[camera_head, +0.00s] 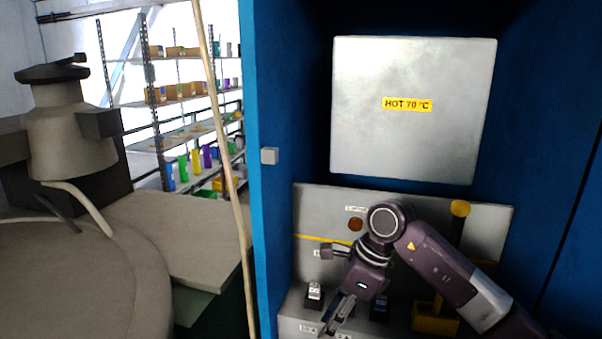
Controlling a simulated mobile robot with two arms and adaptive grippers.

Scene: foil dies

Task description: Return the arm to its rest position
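My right arm (440,260) comes in from the lower right and reaches into the blue machine bay. My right gripper (338,315) points down and left at its end, in front of the lower control panel. Its fingers are narrow and seen at an angle, so I cannot tell whether they are open or shut. I see no object held in it. The gripper and wrist hide part of the panel. My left gripper is not in view.
The blue cabinet (258,90) frames the bay, with a metal plate (415,70) labelled "HOT 70 °C". Shelves (185,95) and a round grey machine (70,270) stand left.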

